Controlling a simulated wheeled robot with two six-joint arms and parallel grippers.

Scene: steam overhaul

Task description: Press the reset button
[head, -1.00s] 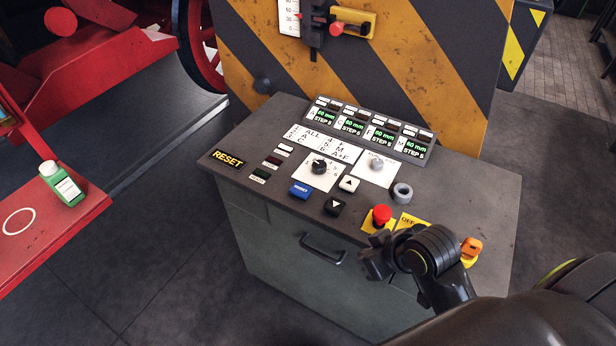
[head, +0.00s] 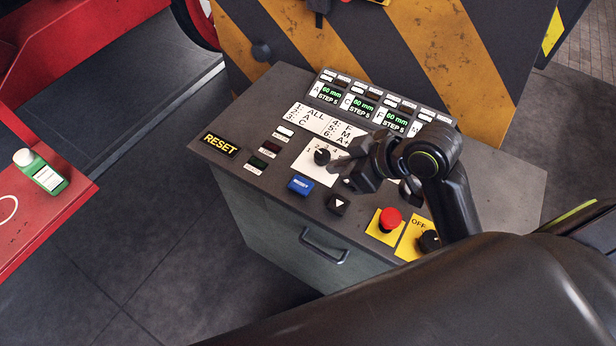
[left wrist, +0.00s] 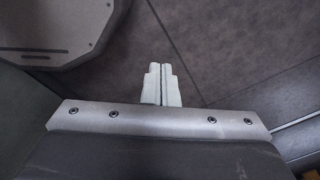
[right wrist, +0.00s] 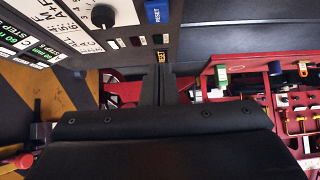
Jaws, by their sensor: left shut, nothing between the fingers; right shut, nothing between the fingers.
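The blue reset button (head: 300,185) is on the top of the grey console, left of a black arrow button (head: 337,204). It also shows at the top of the right wrist view (right wrist: 158,12). My right gripper (head: 348,181) is over the console, just right of the blue button and apart from it in the picture. It is shut and empty; its dark fingers also show in the right wrist view (right wrist: 170,90). It hides part of the panel behind it. My left gripper (left wrist: 162,86) is shut and empty over dark floor, seen only in the left wrist view.
The console (head: 500,185) also carries a rotary knob (head: 322,156), a RESET sign (head: 220,144), a red mushroom button (head: 390,219) and green displays (head: 328,92). A striped panel (head: 420,50) stands behind. A green bottle (head: 42,172) is on a red bench at left.

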